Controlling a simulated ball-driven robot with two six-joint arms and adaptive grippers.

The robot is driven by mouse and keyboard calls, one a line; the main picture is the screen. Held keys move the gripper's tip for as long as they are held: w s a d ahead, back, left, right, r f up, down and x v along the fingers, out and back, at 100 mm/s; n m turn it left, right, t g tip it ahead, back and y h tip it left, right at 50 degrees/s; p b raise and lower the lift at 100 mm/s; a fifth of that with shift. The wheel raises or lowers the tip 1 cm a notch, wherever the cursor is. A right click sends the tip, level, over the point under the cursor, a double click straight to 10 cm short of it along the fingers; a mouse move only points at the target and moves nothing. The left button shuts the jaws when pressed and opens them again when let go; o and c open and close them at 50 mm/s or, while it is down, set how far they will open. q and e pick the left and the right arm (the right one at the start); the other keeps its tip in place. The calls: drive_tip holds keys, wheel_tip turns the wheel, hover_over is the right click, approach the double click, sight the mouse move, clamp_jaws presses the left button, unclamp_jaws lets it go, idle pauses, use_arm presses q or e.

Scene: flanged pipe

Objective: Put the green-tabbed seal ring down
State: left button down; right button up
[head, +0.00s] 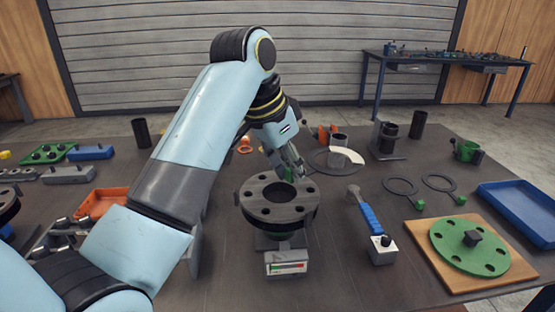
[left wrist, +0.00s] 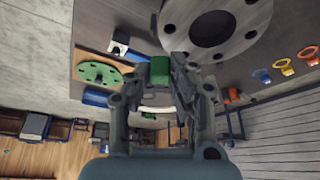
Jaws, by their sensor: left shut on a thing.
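My left gripper (head: 290,174) is at the far rim of the grey pipe flange (head: 258,211), which stands upright on a support with its bolt-holed face up. The gripper is shut on the green tab (head: 288,176) of a seal ring. In the left wrist view the green tab (left wrist: 160,68) sits between the fingertips, and the flange (left wrist: 247,18) is just beyond, to the upper right. The ring's own body cannot be told apart from the flange. Two more dark rings with green tabs (head: 401,186) (head: 440,182) lie flat on the table at the right. My right gripper is not in view.
A box with a gauge (head: 287,262) stands in front of the flange. A blue-handled tool (head: 370,220) lies to its right. A green flange disc (head: 468,247) rests on a wooden board, beside a blue tray (head: 520,212). An orange tray (head: 100,203) is at the left.

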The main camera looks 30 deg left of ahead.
use_arm(q)
drive_tip(key=shift+w+a+r, duration=0.2)
drive_tip(key=shift+w+r, duration=0.15)
drive_tip(key=shift+s+d, duration=0.2)
drive_tip(key=shift+s, duration=0.1)
drive_tip(key=shift+s+a, duration=0.1)
drive_tip(key=shift+a, duration=0.05)
drive_tip(key=s+a+f+p, duration=0.2)
drive_tip(key=a+f+p, duration=0.2)
drive_tip(key=a+f, duration=0.6)
drive_tip(key=shift+a+f, duration=0.3)
drive_tip(key=shift+a, duration=0.25)
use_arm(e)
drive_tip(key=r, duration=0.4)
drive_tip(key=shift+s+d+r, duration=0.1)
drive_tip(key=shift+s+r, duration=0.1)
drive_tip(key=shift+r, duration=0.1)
use_arm(q)
drive_tip(key=c, duration=1.2)
unclamp_jaws()
drive_tip(key=shift+s+f, duration=0.1)
